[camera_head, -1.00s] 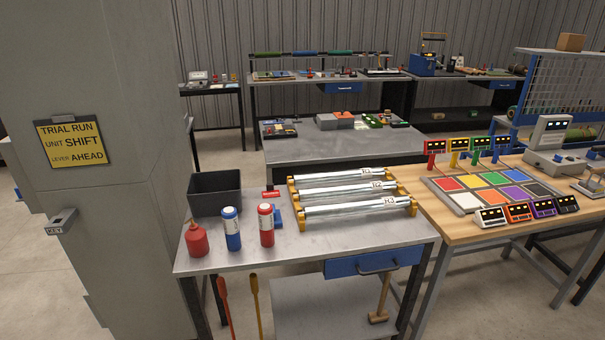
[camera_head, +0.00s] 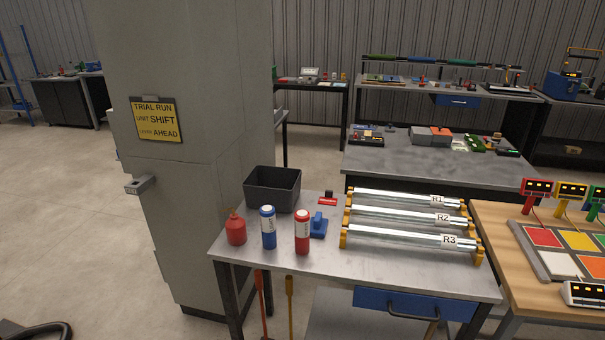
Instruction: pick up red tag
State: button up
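A small flat red piece with a pale marking, which looks like the red tag (camera_head: 327,198), lies on the grey metal table (camera_head: 330,270). It is near the back edge, right of the black bin (camera_head: 273,188) and behind a blue tool-like object (camera_head: 318,226). A red bottle (camera_head: 302,233) and a blue bottle (camera_head: 268,228) stand upright in front of it. My gripper is not in view.
Three clear rollers marked R1, R2 and R3 (camera_head: 410,232) lie in yellow holders on the table's right. A red oil can (camera_head: 236,229) stands at the left. A grey pillar (camera_head: 195,200) adjoins the table's left side. Open floor (camera_head: 70,230) lies farther left.

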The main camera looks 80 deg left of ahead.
aim_at(329, 199)
jog(key=u, duration=1.7)
